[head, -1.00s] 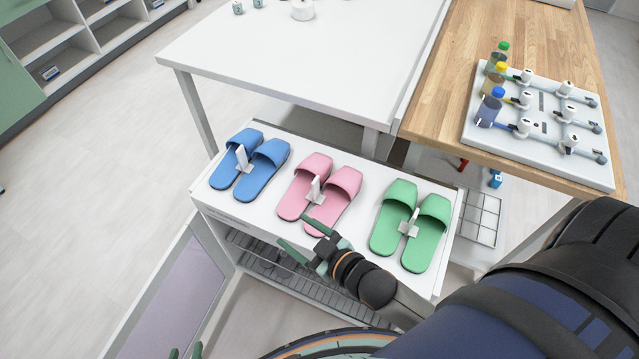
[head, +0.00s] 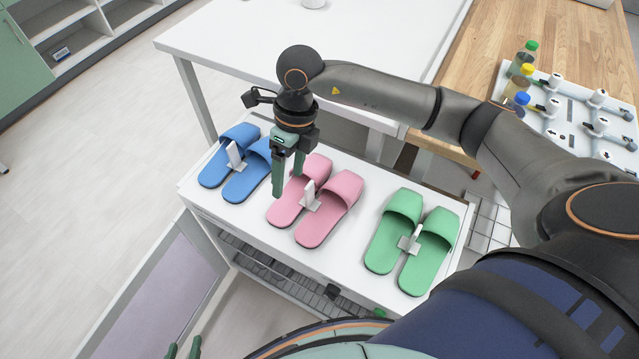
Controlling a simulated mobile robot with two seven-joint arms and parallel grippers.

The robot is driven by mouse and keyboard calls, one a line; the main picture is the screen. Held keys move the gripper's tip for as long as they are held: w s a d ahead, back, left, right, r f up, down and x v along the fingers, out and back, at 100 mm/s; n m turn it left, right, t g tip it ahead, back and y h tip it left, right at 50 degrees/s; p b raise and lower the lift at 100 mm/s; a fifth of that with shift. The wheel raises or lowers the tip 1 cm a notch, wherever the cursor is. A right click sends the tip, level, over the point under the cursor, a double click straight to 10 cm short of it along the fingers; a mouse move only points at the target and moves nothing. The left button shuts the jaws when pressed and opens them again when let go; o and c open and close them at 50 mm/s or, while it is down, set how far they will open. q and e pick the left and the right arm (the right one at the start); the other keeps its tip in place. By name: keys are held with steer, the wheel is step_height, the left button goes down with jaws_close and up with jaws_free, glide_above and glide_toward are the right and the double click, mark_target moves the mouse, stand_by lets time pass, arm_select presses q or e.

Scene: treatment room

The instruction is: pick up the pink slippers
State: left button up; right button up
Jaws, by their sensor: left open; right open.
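A pair of pink slippers (head: 341,205) lies side by side on the white top of a low cabinet (head: 240,225), with a small white upright clip (head: 309,196) between them. My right gripper (head: 288,184) is open and empty, pointing down at the left pink slipper. One finger shows in front of the gap between the blue and pink pairs, the other in front of the left pink slipper's strap; I cannot tell whether it touches. The gripper hides part of that slipper. My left gripper (head: 183,348) is open and empty at the bottom edge, well away from the slippers.
Blue slippers (head: 246,170) lie just left of the pink pair and green slippers (head: 409,238) to the right. A white table (head: 240,45) stands behind. A wooden counter (head: 497,40) at the right holds a board with bottles (head: 570,120).

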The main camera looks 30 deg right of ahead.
steer(key=w+d+r+h, duration=0.1)
steer(key=w+d+h, duration=0.1)
steer(key=d, duration=0.3)
glide_above(309, 184)
steer(key=shift+m+t, duration=0.3)
steer(key=shift+t, duration=0.1)
steer(key=f, duration=0.6)
steer(key=shift+s+a, duration=0.25)
steer(key=shift+s, duration=0.1)
steer(key=shift+w+d+f, duration=0.1)
steer(key=shift+w+f, duration=0.05)
steer(key=shift+f, duration=1.4)
steer(key=shift+w+d+f, duration=0.1)
steer(key=shift+f, duration=1.4)
steer(key=shift+c, duration=0.2)
jaws_close()
